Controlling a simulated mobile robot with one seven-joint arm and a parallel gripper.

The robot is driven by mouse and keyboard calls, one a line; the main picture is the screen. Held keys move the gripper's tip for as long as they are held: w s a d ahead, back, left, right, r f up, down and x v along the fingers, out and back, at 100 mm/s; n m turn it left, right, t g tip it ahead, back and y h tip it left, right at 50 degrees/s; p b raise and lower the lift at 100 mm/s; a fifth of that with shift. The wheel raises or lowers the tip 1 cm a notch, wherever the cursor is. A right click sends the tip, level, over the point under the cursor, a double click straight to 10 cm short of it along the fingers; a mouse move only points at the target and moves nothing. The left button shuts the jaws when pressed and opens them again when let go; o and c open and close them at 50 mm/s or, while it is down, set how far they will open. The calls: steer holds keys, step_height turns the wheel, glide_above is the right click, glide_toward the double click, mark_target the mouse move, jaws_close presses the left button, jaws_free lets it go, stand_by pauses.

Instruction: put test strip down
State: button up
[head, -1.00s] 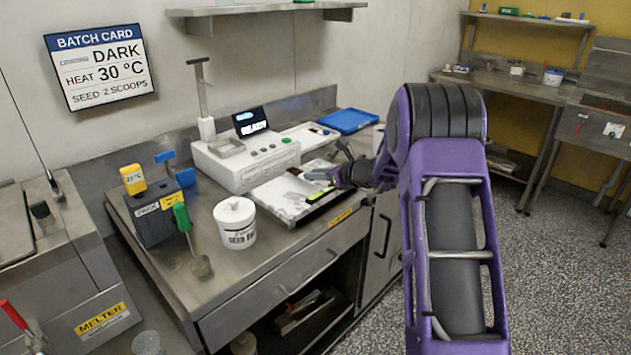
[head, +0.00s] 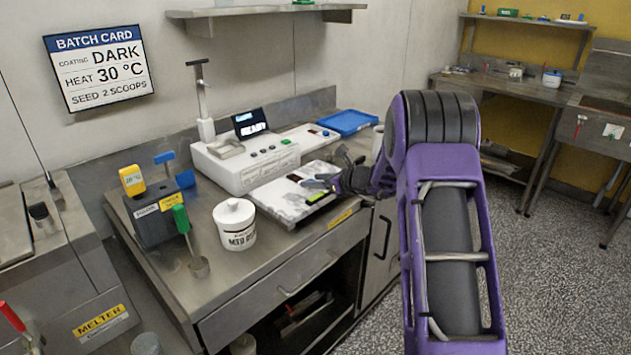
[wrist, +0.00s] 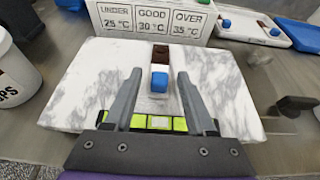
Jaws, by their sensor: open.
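The test strip (wrist: 160,68) has a brown far end, a white middle and a blue near end. In the wrist view it lies on the white marble slab (wrist: 85,85), pointing away from me. My gripper (wrist: 159,74) is open, with one finger on each side of the strip and a gap at both sides. In the head view my gripper (head: 314,184) is low over the slab (head: 270,203), and the strip is too small to make out clearly. A row of yellow-green cells (wrist: 158,122) shows at the slab's near edge.
A sign reading UNDER, GOOD, OVER (wrist: 150,20) stands behind the slab, on the white machine (head: 245,165). A white tub (head: 235,226) stands left of the slab. A blue tray (head: 347,121) and another blue-ended strip (wrist: 226,23) lie farther back.

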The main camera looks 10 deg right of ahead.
steer(key=v, duration=1.2)
steer(key=shift+f, duration=0.15)
